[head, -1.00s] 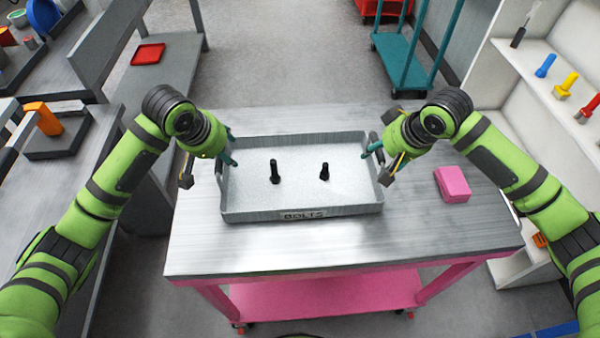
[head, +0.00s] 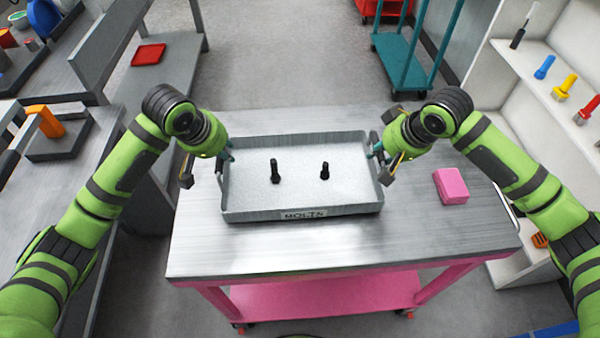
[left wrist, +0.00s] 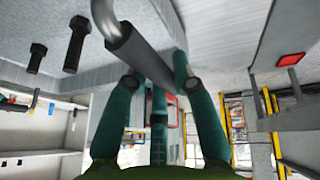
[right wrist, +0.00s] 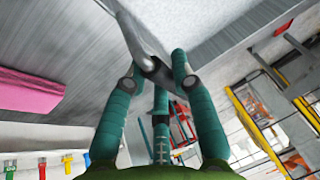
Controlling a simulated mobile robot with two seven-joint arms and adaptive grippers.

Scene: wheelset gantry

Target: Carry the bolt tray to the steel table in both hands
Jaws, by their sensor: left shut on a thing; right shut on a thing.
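The grey bolt tray (head: 300,215) with a "BOLTS" label rests on the steel top of a pink-framed cart (head: 430,230). Two black bolts, a left one (head: 275,172) and a right one (head: 325,171), stand upright in it; both also show in the left wrist view (left wrist: 76,44). My left gripper (head: 228,157) is shut on the tray's left handle (left wrist: 128,38). My right gripper (head: 375,150) is shut on the tray's right handle (right wrist: 140,45). The fingers partly hide both handles.
A pink box (head: 451,186) lies on the cart right of the tray. A grey bench with an orange item (head: 45,121) on a dark block stands at left, and a red tray (head: 148,55) lies behind it. A teal trolley (head: 405,62) stands behind; shelves (head: 545,75) are at right. Open floor lies behind the cart.

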